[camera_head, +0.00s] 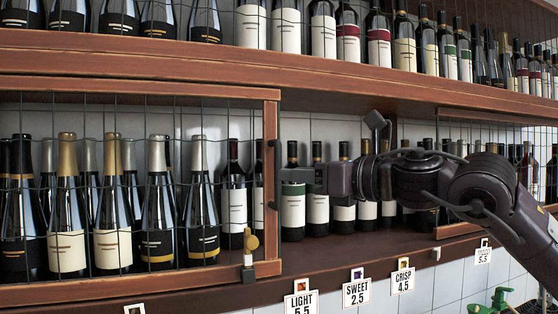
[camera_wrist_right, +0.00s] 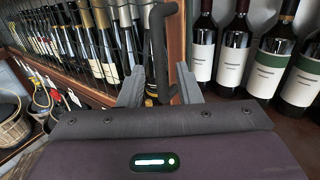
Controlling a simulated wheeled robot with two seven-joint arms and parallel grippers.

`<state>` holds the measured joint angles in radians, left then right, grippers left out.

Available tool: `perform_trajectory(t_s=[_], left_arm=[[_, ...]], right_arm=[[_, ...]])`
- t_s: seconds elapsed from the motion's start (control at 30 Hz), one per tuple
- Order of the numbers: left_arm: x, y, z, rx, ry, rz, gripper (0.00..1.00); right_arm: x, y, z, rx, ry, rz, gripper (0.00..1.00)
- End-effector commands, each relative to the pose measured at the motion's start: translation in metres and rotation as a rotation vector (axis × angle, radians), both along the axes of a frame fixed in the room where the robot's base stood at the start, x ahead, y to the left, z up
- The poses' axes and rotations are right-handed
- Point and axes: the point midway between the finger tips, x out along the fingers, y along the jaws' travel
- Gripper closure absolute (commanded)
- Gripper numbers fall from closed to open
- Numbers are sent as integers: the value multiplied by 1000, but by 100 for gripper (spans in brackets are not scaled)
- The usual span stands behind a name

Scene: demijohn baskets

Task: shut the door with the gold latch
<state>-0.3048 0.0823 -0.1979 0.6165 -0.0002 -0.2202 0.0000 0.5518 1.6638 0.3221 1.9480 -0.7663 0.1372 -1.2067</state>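The wood-framed wire door (camera_head: 272,120) covers the left part of the wine shelf, with bottles behind its mesh. A gold latch (camera_head: 252,241) sits near its lower right corner, above a small grey block. A dark upright handle (camera_head: 271,160) is on the door's right-hand stile. My right gripper (camera_head: 292,182) reaches in from the right to this stile. In the right wrist view, its two grey fingers (camera_wrist_right: 160,72) stand apart on either side of the black handle (camera_wrist_right: 158,40). I cannot tell whether they touch it. My left gripper is not in view.
Bottles (camera_head: 292,205) stand in the uncovered bay right of the door, behind my right arm. Another wire door (camera_head: 440,232) is further right. Price tags (camera_head: 300,302) hang along the shelf edge. A basket (camera_wrist_right: 12,122) and tools show low left in the wrist view.

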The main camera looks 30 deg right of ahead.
Motion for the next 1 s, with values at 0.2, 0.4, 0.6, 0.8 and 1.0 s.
perform_trajectory(t_s=[0.2, 0.4, 0.6, 0.8, 1.0], left_arm=[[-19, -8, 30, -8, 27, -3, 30], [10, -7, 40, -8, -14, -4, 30], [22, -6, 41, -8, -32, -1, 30], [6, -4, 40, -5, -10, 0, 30], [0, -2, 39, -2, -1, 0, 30]], right_arm=[[27, 9, 3, 1, 7, 0, 69], [37, 13, 0, 3, 3, 0, 69], [38, 14, -1, 3, 1, 0, 69], [38, 14, -1, 3, 1, 0, 82], [37, 14, -1, 3, 1, 0, 100]])
